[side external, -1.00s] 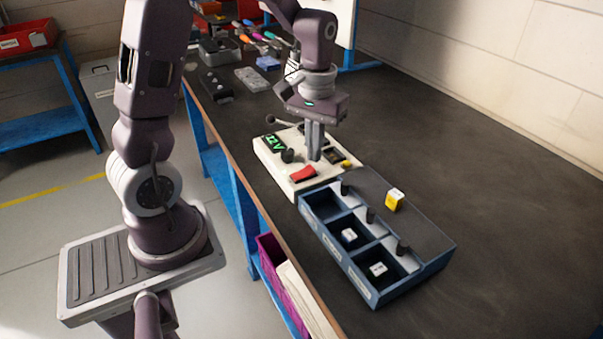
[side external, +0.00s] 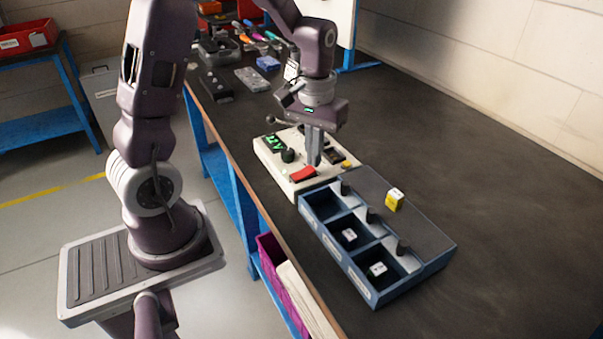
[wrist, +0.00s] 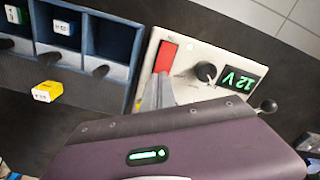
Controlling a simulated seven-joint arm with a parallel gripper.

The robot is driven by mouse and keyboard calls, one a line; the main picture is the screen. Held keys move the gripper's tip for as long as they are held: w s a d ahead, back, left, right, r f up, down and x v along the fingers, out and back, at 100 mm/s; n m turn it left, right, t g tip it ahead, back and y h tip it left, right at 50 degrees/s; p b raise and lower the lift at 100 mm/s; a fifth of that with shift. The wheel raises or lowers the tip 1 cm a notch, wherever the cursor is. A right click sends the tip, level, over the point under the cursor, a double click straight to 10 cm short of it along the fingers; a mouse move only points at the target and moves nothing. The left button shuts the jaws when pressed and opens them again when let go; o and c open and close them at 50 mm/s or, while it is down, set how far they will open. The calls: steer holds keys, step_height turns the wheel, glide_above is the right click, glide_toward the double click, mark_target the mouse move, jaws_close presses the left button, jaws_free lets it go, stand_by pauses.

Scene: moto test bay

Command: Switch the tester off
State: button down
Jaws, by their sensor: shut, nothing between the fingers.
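The tester (side external: 282,179) is a white box on the bench, with a black knob (side external: 288,155) and a lit green display (side external: 274,141). In the wrist view the display (wrist: 243,79) reads 12 V. My gripper (side external: 314,163) is shut and empty, pointing down over the tester right beside the red switch. In the wrist view its fingertips (wrist: 160,78) overlap the switch's lower end. I cannot tell whether they touch it.
A blue tray (side external: 349,272) stands against the tester's near side. Two compartments hold white-topped cubes; one is empty. A yellow cube (side external: 395,200) sits on the tray's grey deck. A small lever (side external: 271,119) sticks out behind the tester. The bench right of the tray is clear.

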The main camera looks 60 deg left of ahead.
steer(key=shift+f, duration=0.55)
stand_by(0.4)
step_height(320, 180, up, 7)
stand_by(0.6)
steer(key=s+d+r+m+t, duration=0.2)
steer(key=s+d+r+m, duration=0.1)
steer(key=s, duration=0.5)
steer(key=s+d+r+m+t, duration=0.3)
steer(key=s+d+r, duration=0.2)
steer(key=s+d, duration=0.2)
steer(key=shift+s+t, duration=0.3)
steer(key=shift+s, duration=0.5)
steer(key=shift+r, duration=0.1)
